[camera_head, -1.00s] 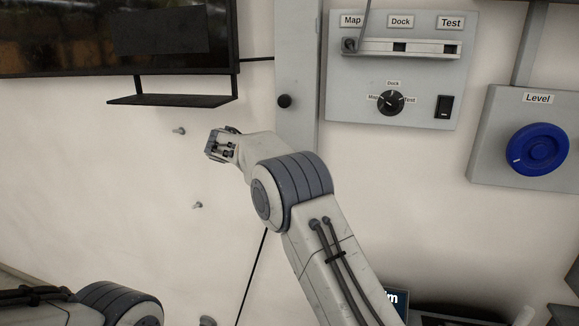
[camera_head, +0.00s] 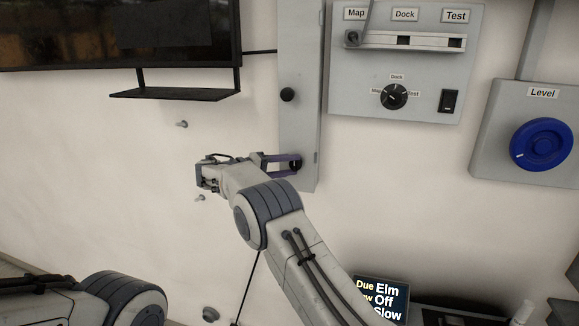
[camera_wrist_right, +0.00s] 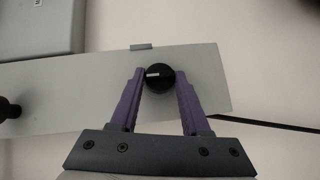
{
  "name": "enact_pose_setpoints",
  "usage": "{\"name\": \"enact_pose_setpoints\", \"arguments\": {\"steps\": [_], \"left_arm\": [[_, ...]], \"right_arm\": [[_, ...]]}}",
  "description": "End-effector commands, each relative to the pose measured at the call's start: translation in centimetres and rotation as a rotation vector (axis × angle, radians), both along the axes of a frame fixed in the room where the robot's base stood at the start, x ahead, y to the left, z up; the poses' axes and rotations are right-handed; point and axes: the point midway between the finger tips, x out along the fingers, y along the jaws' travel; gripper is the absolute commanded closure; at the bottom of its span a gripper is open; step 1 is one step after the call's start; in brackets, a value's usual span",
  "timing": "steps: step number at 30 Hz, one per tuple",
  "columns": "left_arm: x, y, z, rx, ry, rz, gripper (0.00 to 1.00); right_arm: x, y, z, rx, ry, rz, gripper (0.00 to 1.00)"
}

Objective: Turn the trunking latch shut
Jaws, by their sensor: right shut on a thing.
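The trunking (camera_head: 301,50) is a grey vertical strip on the wall in the head view. It also crosses the wrist view (camera_wrist_right: 70,92). A round black latch knob (camera_wrist_right: 159,82) with a short white mark sits near the trunking's end. The mark lies roughly along the trunking's length in the wrist view. My right gripper (camera_wrist_right: 160,74) is shut on this knob, with one purple finger on each side. In the head view the right gripper (camera_head: 294,163) reaches the trunking's lower end and partly hides the knob. My left gripper is out of view.
A second black knob (camera_head: 288,94) sits higher on the trunking. A panel (camera_head: 350,98) with a slider, dial and switch is to the right, then a blue Level wheel (camera_head: 540,145). A screen with a black shelf (camera_head: 175,96) is left. Pegs (camera_head: 181,124) stick out of the wall.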

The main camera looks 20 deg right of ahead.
Motion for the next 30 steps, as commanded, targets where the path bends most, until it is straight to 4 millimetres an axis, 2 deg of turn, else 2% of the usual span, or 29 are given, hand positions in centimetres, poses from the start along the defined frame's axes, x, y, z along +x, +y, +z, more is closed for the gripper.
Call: {"name": "enact_pose_setpoints", "arguments": {"steps": [13,14,15,16,26,30], "left_arm": [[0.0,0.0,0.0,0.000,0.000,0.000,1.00],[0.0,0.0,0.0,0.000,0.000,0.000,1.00],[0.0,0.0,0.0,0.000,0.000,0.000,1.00],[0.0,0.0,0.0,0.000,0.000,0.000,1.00],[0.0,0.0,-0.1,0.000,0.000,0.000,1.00],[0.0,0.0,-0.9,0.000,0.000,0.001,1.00]], "right_arm": [[0.1,0.0,0.1,-0.011,0.005,0.004,1.00],[0.1,0.0,0.1,-0.011,0.005,0.004,0.50],[0.1,0.0,0.1,-0.010,0.005,0.004,0.34],[0.1,0.0,0.1,-0.010,0.005,0.004,0.23],[0.0,0.1,0.0,-0.008,0.005,0.002,0.23],[-0.2,1.4,-0.1,-0.009,0.004,0.005,0.23]]}}
